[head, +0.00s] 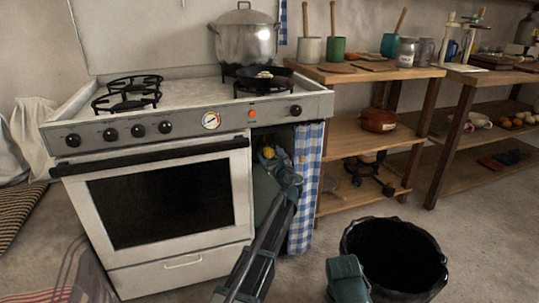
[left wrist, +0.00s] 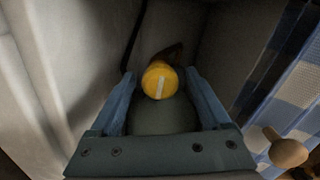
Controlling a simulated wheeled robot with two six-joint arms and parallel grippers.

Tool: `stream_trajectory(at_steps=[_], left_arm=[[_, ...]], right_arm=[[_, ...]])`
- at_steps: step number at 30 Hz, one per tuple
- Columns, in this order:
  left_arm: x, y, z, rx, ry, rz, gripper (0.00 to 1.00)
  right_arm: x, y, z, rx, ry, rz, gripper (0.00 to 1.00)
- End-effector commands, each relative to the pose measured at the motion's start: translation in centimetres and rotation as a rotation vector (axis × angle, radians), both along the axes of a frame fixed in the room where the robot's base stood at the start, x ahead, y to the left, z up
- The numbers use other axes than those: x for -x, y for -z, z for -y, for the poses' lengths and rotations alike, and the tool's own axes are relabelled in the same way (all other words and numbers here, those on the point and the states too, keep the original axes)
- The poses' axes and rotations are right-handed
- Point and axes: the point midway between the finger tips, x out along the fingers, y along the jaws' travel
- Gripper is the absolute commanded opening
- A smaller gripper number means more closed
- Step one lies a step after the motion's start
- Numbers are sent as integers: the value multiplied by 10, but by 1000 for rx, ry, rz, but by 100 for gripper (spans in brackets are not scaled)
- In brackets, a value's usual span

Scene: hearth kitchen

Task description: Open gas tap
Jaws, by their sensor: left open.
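The gas tap is a round yellow knob (head: 268,152) with a white stripe. It sits on top of a grey-green gas cylinder (head: 264,189) in the gap between the stove and a blue checked curtain. My left gripper (head: 277,162) reaches into this gap and is open. In the left wrist view the yellow knob (left wrist: 160,80) lies between the ends of the two blue fingers (left wrist: 160,88), with room visible on both sides. Its white stripe stands nearly upright. Whether a finger touches the knob I cannot tell.
The white stove (head: 150,245) walls the gap on the left, and the checked curtain (head: 305,185) hangs close on the right, also in the left wrist view (left wrist: 290,85). A black bin (head: 394,255) stands on the floor at right. Wooden shelves (head: 365,141) stand behind.

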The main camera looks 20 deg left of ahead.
Motion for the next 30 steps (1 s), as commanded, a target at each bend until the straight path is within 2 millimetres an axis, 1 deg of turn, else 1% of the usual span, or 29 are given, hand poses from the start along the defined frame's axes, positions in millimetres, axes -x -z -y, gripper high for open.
stream_trajectory(at_steps=[3,10,11,15,20,21,24,30], left_arm=[[-3,0,-2,0,0,0,81],[-3,0,-2,0,0,0,81],[-3,0,-2,0,0,0,77],[-3,0,-2,0,0,0,52],[-2,0,-2,0,0,0,23],[-2,0,-2,0,0,0,16],[-2,0,-2,0,0,0,0],[-2,0,-2,10,0,7,0]], right_arm=[[0,0,0,0,0,0,50],[0,0,0,0,0,0,50],[0,0,0,0,0,0,50],[0,0,0,0,0,0,50],[0,0,0,0,0,0,50],[0,0,0,0,0,0,50],[0,0,0,0,0,0,50],[0,0,0,0,0,0,50]])
